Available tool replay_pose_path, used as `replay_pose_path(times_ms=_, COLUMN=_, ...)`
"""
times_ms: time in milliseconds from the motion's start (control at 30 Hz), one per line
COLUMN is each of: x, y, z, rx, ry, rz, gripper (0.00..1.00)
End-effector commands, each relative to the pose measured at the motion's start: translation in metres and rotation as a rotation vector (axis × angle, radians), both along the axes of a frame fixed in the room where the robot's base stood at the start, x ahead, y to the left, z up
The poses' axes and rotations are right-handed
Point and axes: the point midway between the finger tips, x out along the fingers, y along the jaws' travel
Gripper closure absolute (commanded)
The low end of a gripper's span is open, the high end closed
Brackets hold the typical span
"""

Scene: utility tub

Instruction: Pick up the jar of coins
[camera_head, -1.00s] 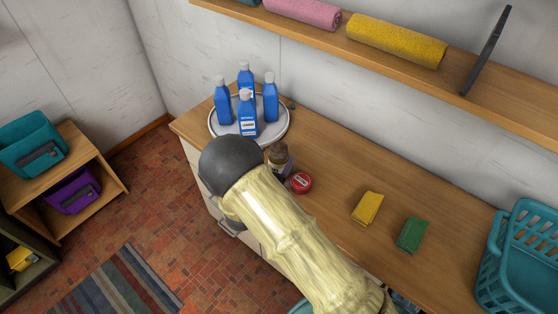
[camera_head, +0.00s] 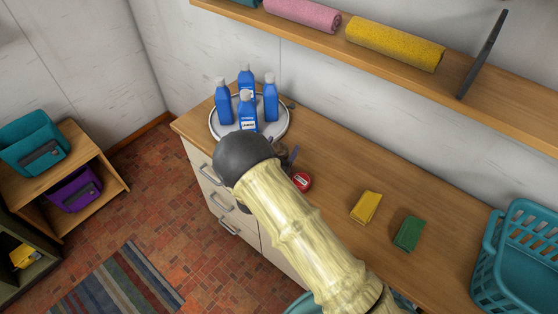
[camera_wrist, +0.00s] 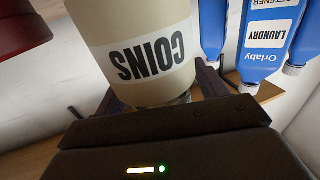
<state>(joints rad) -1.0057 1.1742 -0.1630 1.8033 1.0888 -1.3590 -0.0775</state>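The jar of coins (camera_wrist: 140,50) fills the upper middle of the wrist view, with its white "COINS" label upside down. My gripper (camera_wrist: 160,90) has its dark fingers on either side of the jar. They look spread around it, with a slight gap showing at the right finger; firm contact cannot be seen. In the head view my gripper (camera_head: 287,155) is at the counter, partly behind my wrist, and the jar is mostly hidden there.
A red-lidded container (camera_head: 301,181) stands close to the gripper; its red part shows in the wrist view (camera_wrist: 20,30). Blue laundry bottles (camera_head: 247,110) stand on a round tray (camera_head: 215,129) behind. A yellow sponge (camera_head: 366,207) and green sponge (camera_head: 408,233) lie right.

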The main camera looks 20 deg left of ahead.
Motion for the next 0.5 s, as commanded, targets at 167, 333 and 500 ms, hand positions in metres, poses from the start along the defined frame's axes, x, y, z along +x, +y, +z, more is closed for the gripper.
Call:
replay_pose_path(times_ms=167, x=-0.0001, y=0.0, z=0.0001, rx=0.0, ry=0.0, rz=0.0, gripper=0.64)
replay_pose_path(times_ms=333, x=0.0003, y=0.0003, z=0.0016, rx=0.001, ry=-0.003, rz=0.0, gripper=0.83)
replay_pose_path(times_ms=500, x=0.0003, y=0.0003, z=0.0021, rx=0.002, ry=-0.003, rz=0.0, gripper=0.83)
